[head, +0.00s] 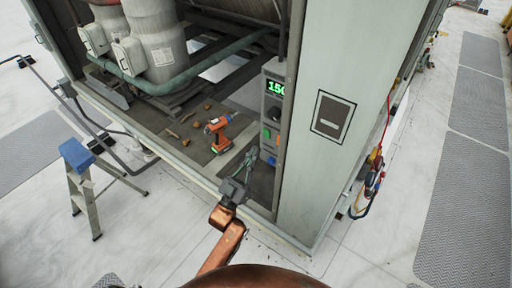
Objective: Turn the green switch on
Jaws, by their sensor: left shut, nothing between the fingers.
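The green switch (266,133) is a small green piece on the front of a grey control box (274,90), at the left edge of the cooler's pale panel. A green-lit display sits above it and a blue piece (270,158) below it. My left gripper (250,157) reaches up from below, its fingers pointing toward the box. It is shut and empty, just left of and below the green switch. I cannot tell whether it touches the box. The switch's exact position is too small to read. My right gripper is not in view.
An orange drill (219,133) lies on the cooler's floor left of the box, with small brown pieces nearby. Large grey tanks (160,45) and green pipes stand behind. A blue-topped stepladder (80,180) stands at left. The pale panel (330,120) blocks the right side.

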